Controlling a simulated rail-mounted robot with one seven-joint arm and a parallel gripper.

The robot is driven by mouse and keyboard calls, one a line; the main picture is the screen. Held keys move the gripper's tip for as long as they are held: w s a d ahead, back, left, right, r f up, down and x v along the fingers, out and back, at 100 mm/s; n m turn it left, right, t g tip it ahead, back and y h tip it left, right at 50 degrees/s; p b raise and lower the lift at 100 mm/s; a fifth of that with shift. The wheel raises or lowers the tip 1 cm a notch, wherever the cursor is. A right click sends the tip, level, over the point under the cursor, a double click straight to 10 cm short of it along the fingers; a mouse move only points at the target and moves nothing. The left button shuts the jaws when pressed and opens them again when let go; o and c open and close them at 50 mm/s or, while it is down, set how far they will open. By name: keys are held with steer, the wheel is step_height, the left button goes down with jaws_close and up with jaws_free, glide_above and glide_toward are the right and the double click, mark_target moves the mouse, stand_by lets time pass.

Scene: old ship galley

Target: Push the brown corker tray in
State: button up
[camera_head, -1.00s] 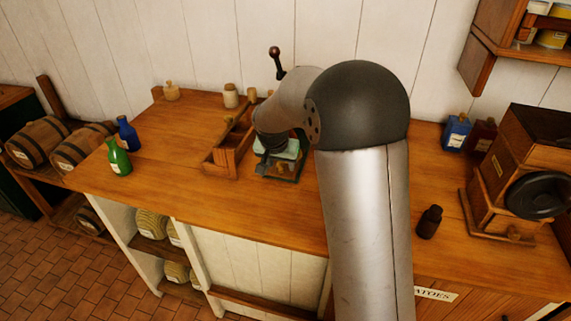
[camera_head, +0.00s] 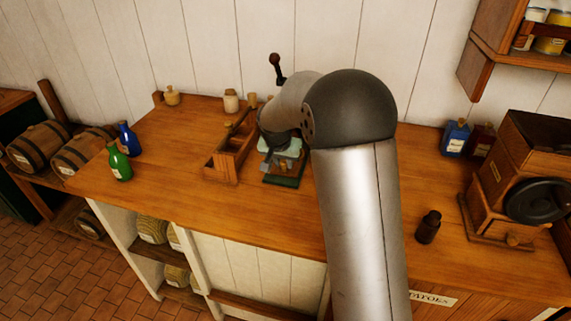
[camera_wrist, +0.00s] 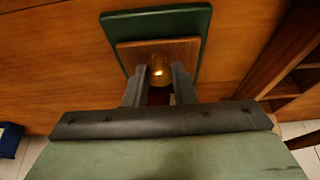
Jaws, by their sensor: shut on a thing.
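The corker stands near the middle of the counter, its green base (camera_head: 284,182) showing below my wrist in the head view. In the wrist view its brown tray (camera_wrist: 180,49) lies over the green base (camera_wrist: 158,22), with a brass knob (camera_wrist: 159,72) at the tray's near edge. My gripper (camera_wrist: 159,80) has one finger on each side of this knob and is shut on it. In the head view my gripper (camera_head: 278,158) is partly hidden by my arm. Most of the corker's upper part is hidden too.
A wooden caddy (camera_head: 222,166) stands close to the left of the corker. Green (camera_head: 119,163) and blue (camera_head: 128,140) bottles stand farther left. A dark small bottle (camera_head: 428,227) and a wooden grinder (camera_head: 515,185) are to the right. The front counter between is clear.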

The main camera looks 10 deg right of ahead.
steer(key=shift+w+d+r+p, duration=0.1)
steer(key=shift+w+d+p, duration=0.45)
steer(key=shift+w, duration=0.6)
steer(key=shift+w+d+f+p, duration=0.1)
steer(key=shift+w+d+p, duration=0.1)
steer(key=shift+w+d, duration=0.7)
steer(key=shift+w+d+r+p, duration=0.1)
steer(key=shift+w+d+p, duration=0.35)
steer(key=shift+w, duration=0.9)
steer(key=o, duration=0.9)
steer(key=shift+r+p, duration=1.65)
steer(key=shift+r, duration=1.8)
